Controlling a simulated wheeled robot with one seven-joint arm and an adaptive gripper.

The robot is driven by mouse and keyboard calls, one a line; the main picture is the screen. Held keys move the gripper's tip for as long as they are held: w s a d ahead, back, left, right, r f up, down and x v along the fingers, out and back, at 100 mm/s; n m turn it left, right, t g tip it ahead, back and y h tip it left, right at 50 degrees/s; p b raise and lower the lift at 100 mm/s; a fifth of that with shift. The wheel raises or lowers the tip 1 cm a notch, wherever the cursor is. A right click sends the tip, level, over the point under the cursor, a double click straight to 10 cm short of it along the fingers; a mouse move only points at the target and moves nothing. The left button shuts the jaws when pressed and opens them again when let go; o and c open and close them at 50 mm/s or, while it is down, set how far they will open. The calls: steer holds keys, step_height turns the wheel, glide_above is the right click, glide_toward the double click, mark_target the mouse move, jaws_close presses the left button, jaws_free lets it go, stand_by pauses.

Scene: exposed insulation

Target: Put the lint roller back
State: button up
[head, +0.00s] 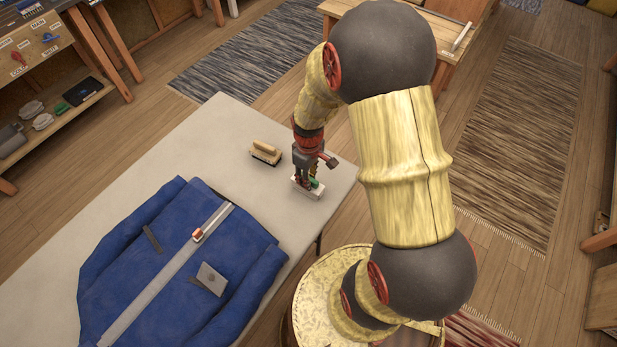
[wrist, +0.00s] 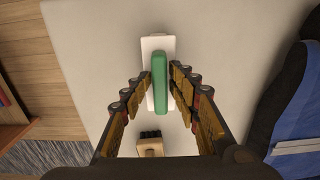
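A long green piece (wrist: 160,88) lies on a white rectangular block (wrist: 158,43) at the near right corner of the pale table. In the head view the green piece (head: 315,184) is partly hidden by my gripper, and the white block (head: 306,192) shows beneath it. The green piece may be the lint roller or its handle; I cannot tell for sure. My gripper (wrist: 163,77) points down over it, its fingers apart on either side with a gap visible. In the head view my gripper (head: 311,176) is just above the block.
A wooden brush (head: 265,152) with dark bristles stands on the table (head: 190,135) left of my gripper. A blue jacket (head: 165,255) with a pale strip covers the table's front left. A shelf (head: 60,110) with tools is at far left. A small wooden table (head: 455,45) stands behind.

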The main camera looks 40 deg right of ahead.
steer(key=s+a+r+m+t+p, duration=0.1)
steer(key=a+r+p, duration=0.15)
steer(key=r, duration=0.95)
steer(key=s+a+r+t+p, duration=0.1)
steer(key=a+r, duration=0.2)
steer(key=r, duration=1)
steer(key=s+a+r+m+t, duration=0.3)
steer(key=s+a+r, duration=0.3)
steer(key=s+r, duration=0.4)
steer(key=shift+a+r+t, duration=0.3)
steer(key=shift+r, duration=0.55)
